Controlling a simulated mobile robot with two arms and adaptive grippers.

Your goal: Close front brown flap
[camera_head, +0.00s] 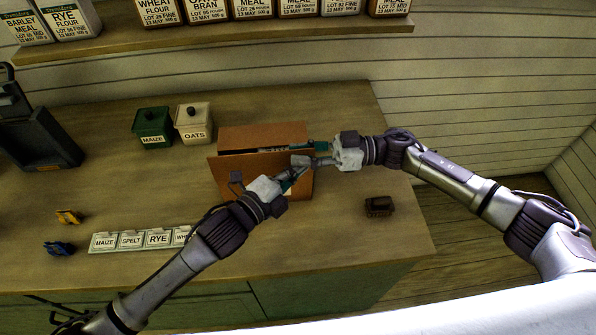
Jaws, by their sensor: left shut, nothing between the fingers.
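A brown cardboard box (236,137) stands on the bench in the middle of the head view. Its front brown flap (235,172) shows as a broad panel on the near side, with a dark gap between it and the back part of the top. My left gripper (298,168) is shut and empty, over the right part of the front flap; contact is unclear. My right gripper (314,154) is at the box's right edge, pointing left, close to the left gripper's tips. Its fingers are too small and overlapped to judge. The grippers hide the box's right side.
Green maize (152,122) and cream oats (193,118) canisters stand behind left. Label cards (132,240) line the front, with yellow (68,216) and blue (60,248) clips to the left. A small brown object (378,206) lies right. A shelf (215,37) holds packages above.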

